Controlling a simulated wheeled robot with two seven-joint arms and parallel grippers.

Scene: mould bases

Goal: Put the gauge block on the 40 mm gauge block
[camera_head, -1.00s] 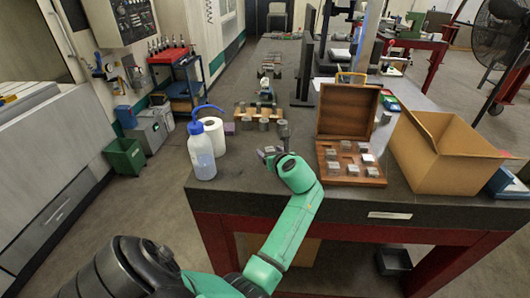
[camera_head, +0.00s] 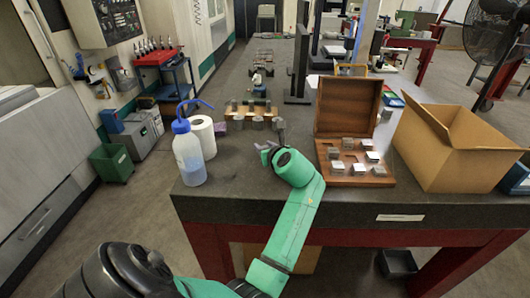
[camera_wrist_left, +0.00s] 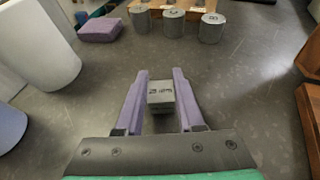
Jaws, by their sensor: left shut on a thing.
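My left gripper (camera_head: 265,147) is low over the dark table, left of the open wooden case. In the left wrist view, its two purple fingers (camera_wrist_left: 160,74) are shut on a small grey gauge block (camera_wrist_left: 160,97) with a marking on its top that I cannot read surely. Whether this block touches the table is unclear. Several grey blocks sit in the wooden case (camera_head: 330,181). I cannot read their markings, so I cannot tell which is the 40 mm gauge block. My right gripper is not in view.
Grey cylinders (camera_wrist_left: 174,21) stand beyond the gripper by a wooden rack. A purple block (camera_wrist_left: 100,29), a paper roll (camera_head: 203,136) and a wash bottle (camera_head: 188,155) are to the left. A cardboard box (camera_head: 455,150) stands right of the case. Bare table surrounds the gripper.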

